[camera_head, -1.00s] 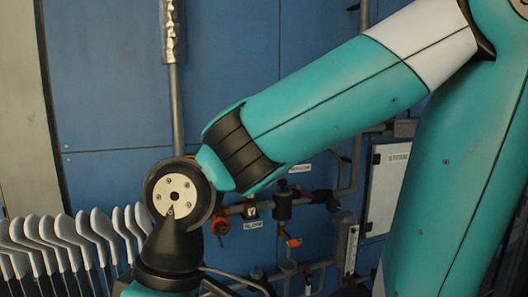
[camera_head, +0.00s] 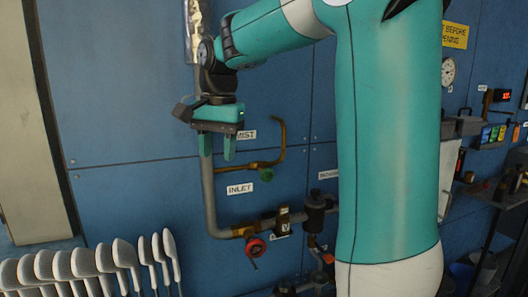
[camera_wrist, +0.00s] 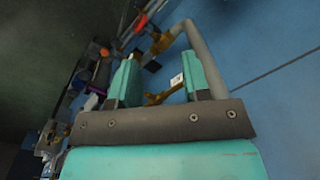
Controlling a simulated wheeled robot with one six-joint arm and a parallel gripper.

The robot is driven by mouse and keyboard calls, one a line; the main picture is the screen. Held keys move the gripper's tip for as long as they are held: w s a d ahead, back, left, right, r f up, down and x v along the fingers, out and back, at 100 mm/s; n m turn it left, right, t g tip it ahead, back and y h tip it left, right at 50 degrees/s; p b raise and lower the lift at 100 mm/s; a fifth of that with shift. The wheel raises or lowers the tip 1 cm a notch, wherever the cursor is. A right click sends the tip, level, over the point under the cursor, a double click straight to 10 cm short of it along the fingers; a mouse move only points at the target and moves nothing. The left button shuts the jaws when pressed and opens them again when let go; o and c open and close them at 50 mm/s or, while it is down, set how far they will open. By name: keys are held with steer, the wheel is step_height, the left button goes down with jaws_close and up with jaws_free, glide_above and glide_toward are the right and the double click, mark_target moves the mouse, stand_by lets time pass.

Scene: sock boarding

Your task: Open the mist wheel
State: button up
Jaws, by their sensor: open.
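A small green wheel (camera_head: 266,175) sits on a brass pipe (camera_head: 238,165) below the MIST label (camera_head: 246,135) on the blue wall. My gripper (camera_head: 217,152) is open and empty, with its teal fingers pointing down, to the left of and above the green wheel. It appears in front of the grey vertical pipe and apart from the wheel. In the wrist view, my open fingers (camera_wrist: 161,72) show part of a brass pipe (camera_wrist: 160,97) and a white label (camera_wrist: 177,80) between them. I cannot make out the green wheel there.
A red wheel (camera_head: 255,247) is on the lower pipe, under the INLET label (camera_head: 240,188). A grey pipe (camera_head: 208,195) runs down the wall. White sock forms (camera_head: 82,265) stand at lower left. A gauge (camera_head: 448,72) and shelves are at right.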

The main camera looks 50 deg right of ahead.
steer(key=s+d+r+m+p, duration=0.1)
steer(key=d+r+m, duration=0.35)
steer(key=d, duration=0.25)
steer(key=s+d+r+m+p, duration=0.1)
steer(key=d+r+m, duration=0.3)
steer(key=d+m, duration=0.25)
glide_toward(267, 168)
steer(key=shift+g, duration=0.4)
steer(key=f, duration=0.6)
steer(key=f+p, duration=0.1)
steer(key=f, duration=0.3)
steer(key=shift+w+f, duration=0.15)
steer(key=shift+w, duration=0.25)
steer(key=shift+c, duration=0.2)
jaws_close()
